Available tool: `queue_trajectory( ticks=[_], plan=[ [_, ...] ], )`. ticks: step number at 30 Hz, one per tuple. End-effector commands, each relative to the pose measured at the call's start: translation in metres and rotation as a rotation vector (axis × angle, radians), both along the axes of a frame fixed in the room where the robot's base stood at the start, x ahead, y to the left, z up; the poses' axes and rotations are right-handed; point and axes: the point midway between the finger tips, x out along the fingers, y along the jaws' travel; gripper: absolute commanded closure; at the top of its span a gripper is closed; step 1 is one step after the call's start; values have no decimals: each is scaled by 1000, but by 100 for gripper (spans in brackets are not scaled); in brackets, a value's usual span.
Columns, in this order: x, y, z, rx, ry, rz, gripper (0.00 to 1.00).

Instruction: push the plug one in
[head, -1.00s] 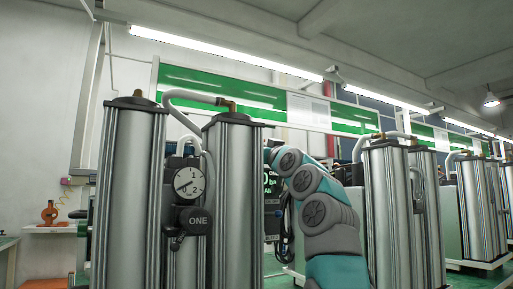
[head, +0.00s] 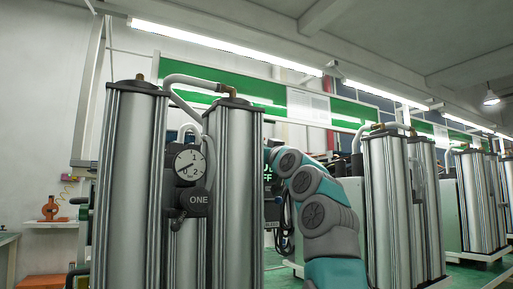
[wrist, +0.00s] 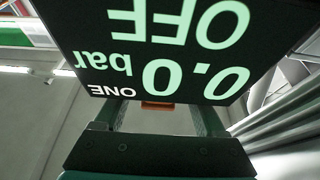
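The plug for ONE cannot be made out for certain. A dark tag marked ONE (head: 199,199) sits below a round white gauge (head: 189,165) between two metal columns; a small dark fitting (head: 178,222) is under it. A dark display (wrist: 165,45) fills the top of the wrist view, upside down, reading ONE, 0.0 bar and OFF. My gripper (wrist: 157,115) is in the wrist view just under the display. Its fingers stand apart, with a small orange piece (wrist: 158,105) seen between them, not clearly touching either. In the head view my arm hides my gripper and part of the display (head: 267,178).
A left column (head: 130,185) and a right column (head: 232,190) stand close ahead, joined on top by a pale hose (head: 190,82). More columns (head: 390,210) stand to the right beyond my arm. A shelf with an orange object (head: 50,208) is at the far left.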

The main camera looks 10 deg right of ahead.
Motion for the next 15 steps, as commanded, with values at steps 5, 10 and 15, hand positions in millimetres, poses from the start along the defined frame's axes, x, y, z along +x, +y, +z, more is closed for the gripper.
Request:
queue_trajectory(
  ticks=[5, 10, 15],
  plan=[
    [-1, 0, 0, 0, -1, 0, 28],
    [-10, -2, -8, 0, -1, 2, 28],
    [-30, -10, -16, 0, -4, 0, 28]
  ],
)
